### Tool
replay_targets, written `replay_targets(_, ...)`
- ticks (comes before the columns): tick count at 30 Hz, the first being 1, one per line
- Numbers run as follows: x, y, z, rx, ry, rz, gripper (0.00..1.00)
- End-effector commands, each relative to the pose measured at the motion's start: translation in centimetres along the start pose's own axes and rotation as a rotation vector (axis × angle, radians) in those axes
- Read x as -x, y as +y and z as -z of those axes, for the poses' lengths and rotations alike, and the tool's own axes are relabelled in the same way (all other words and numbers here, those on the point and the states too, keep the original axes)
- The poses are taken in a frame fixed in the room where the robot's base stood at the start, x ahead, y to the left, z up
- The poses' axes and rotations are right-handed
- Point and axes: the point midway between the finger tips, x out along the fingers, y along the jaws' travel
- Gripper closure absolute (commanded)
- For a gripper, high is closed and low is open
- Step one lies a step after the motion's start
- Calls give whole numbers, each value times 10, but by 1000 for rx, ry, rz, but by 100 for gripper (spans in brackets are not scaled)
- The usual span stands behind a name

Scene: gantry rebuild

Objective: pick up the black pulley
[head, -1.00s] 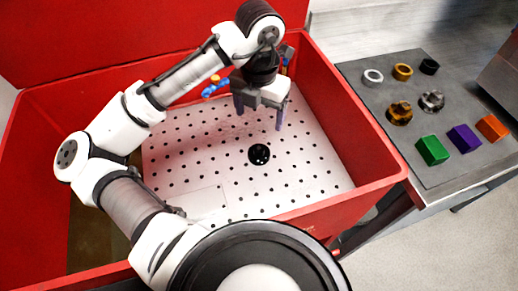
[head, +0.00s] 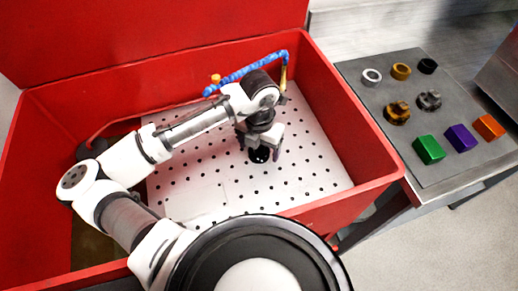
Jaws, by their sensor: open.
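The black pulley (head: 259,155) is a small round black piece on the white perforated plate (head: 205,190) inside the red bin. My gripper (head: 262,153) is low over the plate, pointing down, with its fingers at the pulley. The jaws are open. The gripper body hides the pulley's far part. I cannot tell whether the fingers touch it.
The red bin (head: 350,186) has high walls around the plate. A blue segmented hose (head: 245,72) runs along its back. At right, a grey tray (head: 437,180) holds rings, gears and green, purple and orange blocks. The plate's front and right are clear.

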Motion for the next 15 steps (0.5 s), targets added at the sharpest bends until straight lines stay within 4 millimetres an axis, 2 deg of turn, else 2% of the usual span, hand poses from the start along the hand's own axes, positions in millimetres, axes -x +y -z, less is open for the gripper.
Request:
replay_targets(7,-2,0,0,0,-1,-1,22)
replay_targets(15,-2,0,0,0,-1,-1,58)
